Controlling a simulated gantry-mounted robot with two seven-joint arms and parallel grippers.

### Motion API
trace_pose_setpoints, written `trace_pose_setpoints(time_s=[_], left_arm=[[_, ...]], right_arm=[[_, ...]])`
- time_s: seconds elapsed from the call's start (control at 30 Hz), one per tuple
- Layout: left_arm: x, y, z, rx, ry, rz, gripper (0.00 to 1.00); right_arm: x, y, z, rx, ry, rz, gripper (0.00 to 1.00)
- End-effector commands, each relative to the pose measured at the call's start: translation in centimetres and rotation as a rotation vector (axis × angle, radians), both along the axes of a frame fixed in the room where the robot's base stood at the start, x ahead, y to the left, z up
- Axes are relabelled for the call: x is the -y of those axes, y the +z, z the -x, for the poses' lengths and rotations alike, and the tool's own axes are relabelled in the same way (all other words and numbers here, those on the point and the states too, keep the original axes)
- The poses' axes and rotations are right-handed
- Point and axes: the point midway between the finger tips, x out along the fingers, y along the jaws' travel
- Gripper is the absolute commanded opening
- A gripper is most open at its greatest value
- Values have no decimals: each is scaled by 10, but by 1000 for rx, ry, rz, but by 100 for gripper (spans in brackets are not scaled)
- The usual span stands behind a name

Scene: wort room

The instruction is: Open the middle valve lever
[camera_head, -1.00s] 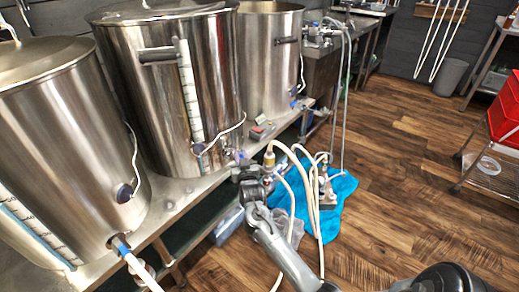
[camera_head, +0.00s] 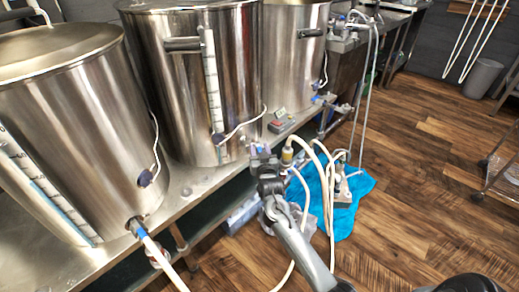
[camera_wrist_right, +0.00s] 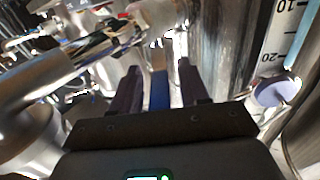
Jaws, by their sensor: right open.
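The middle kettle (camera_head: 190,100) is a large steel pot with a sight gauge on its front. Its valve sits low at the front right and is mostly hidden in the head view by my right gripper (camera_head: 260,152). In the right wrist view, a blue strip that looks like the valve lever (camera_wrist_right: 160,92) lies between the two dark fingers of my right gripper (camera_wrist_right: 157,80). The fingers are apart, with gaps visible on both sides of the blue strip. I cannot tell whether either finger touches it. My left gripper is not in view.
The left kettle (camera_head: 75,130) has a blue-handled valve with a hose (camera_head: 150,245). The right kettle (camera_head: 292,60) stands behind. Pale hoses (camera_head: 325,165) and a pump on a blue towel (camera_head: 355,185) lie right of my arm. The wooden floor (camera_head: 430,150) at right is mostly clear.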

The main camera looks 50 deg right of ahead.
Motion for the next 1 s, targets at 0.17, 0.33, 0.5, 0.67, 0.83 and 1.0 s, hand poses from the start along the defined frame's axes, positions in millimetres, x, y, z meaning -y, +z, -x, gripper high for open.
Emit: trace_pose_setpoints(time_s=[0.17, 0.33, 0.5, 0.67, 0.83, 1.0], left_arm=[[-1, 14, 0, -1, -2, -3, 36], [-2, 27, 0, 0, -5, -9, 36], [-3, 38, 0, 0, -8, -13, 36], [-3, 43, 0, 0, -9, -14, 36], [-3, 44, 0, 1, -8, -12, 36], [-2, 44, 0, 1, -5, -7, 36]], right_arm=[[-14, 2, 17, -2, 1, -2, 45], [-33, 3, 41, -2, 1, -3, 45], [-50, 2, 62, -2, 1, -2, 45], [-61, 1, 75, -1, 1, 0, 45], [-65, 0, 80, -1, 0, -1, 45], [-66, 0, 81, 0, 0, 0, 45]])
